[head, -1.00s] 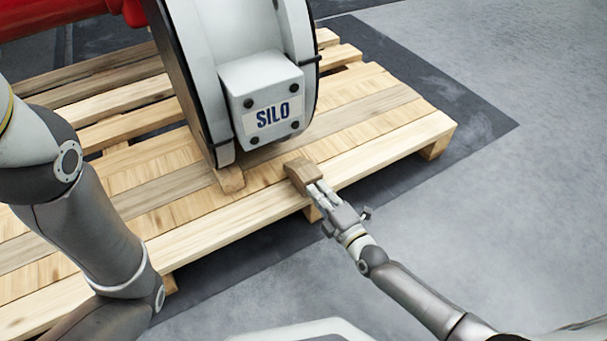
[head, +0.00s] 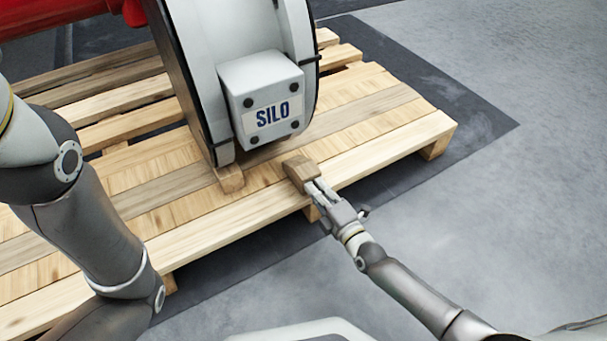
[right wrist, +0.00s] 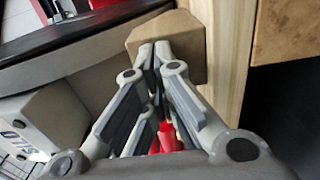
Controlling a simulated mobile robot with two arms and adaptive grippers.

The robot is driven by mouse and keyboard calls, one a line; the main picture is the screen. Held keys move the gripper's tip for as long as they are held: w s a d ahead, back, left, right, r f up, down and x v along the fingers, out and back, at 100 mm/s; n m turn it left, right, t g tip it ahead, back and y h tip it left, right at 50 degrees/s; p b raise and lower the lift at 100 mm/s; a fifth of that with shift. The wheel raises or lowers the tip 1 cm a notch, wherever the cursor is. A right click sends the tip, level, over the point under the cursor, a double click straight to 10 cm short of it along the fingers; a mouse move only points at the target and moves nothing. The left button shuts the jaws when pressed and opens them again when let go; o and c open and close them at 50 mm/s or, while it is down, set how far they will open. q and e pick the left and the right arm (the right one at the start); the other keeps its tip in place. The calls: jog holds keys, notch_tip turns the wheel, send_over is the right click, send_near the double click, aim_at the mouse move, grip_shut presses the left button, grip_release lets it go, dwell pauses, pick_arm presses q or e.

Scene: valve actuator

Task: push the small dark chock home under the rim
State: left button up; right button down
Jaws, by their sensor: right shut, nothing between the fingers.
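The small dark chock (head: 297,168), a brown wooden block, lies on the pallet just in front of the rim (head: 312,95) of the grey housing marked SILO. In the right wrist view the chock (right wrist: 185,38) has its left side close to the dark curved rim (right wrist: 85,30); I cannot tell whether they touch. My right gripper (head: 313,185) is shut and empty, its fingertips against or very near the chock's near face. It also shows in the right wrist view (right wrist: 155,52). My left arm is at the left; its gripper is out of view.
A lighter wooden chock (head: 230,178) sits at the rim's left foot. The slatted pallet (head: 400,135) carries the housing, with gaps between slats. A box marked SILO (head: 262,85) juts out above the chock. Grey floor (head: 510,200) is clear at the right.

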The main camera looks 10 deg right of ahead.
aim_at(296, 161)
jog(key=shift+b+x, duration=0.5)
jog(key=shift+x, duration=1.8)
jog(key=shift+w, duration=0.1)
jog(key=shift+b+x, duration=1.2)
jog(key=shift+x, duration=1.75)
